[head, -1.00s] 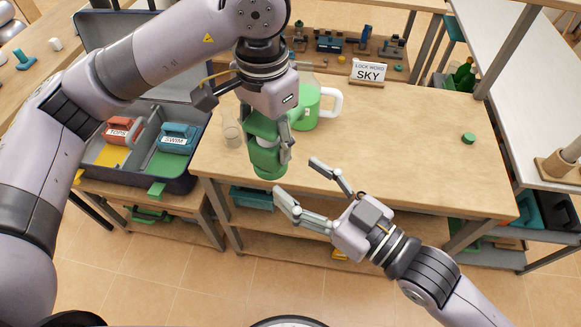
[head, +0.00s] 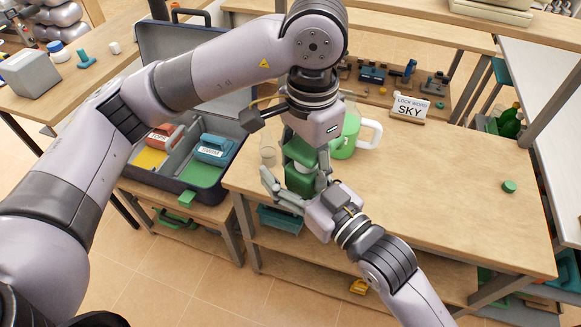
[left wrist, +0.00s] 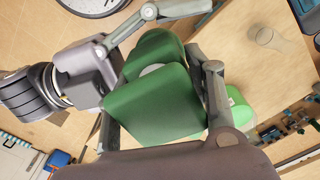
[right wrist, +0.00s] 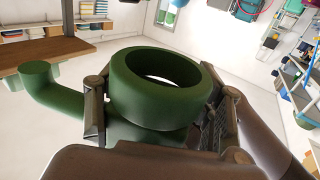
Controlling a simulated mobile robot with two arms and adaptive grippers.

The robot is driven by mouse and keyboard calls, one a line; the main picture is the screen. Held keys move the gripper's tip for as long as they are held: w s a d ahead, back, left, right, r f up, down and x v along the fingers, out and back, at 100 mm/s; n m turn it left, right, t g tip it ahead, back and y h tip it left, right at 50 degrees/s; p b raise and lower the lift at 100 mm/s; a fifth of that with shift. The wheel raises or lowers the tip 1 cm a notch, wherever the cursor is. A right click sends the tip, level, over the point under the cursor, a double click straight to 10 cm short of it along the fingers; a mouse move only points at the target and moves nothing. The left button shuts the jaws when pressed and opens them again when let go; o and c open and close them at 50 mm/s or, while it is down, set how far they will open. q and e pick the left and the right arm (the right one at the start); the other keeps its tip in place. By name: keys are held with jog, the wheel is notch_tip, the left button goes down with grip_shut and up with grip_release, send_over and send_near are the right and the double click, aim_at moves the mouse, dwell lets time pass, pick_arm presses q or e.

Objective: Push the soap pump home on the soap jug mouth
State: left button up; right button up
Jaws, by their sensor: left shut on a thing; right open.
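The green soap pump (head: 298,182) is up in the air in front of the table's near edge. My left gripper (head: 306,160) is shut on its block-like upper part, which fills the left wrist view (left wrist: 150,105); a pale piece shows beside it. My right gripper (head: 294,188) is open around the pump's lower part. In the right wrist view the pump's round collar (right wrist: 160,85) with its open hole lies between the fingers, and a bent spout sticks out left; finger contact is unclear. The soap jug (head: 346,138), pale green with a white handle, stands on the table, its mouth hidden behind my left arm.
A clear glass (head: 267,152) stands left of the jug. A green cap (head: 509,186) lies at the table's right. A sign reading SKY (head: 408,107) stands at the back. An open case (head: 206,196) sits left. The table's right half is mostly clear.

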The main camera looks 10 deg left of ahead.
jog(key=shift+c, duration=0.3)
pick_arm(q)
jog(key=shift+w, duration=0.15)
pick_arm(e)
jog(key=shift+s, duration=0.15)
jog(key=c, duration=1.3)
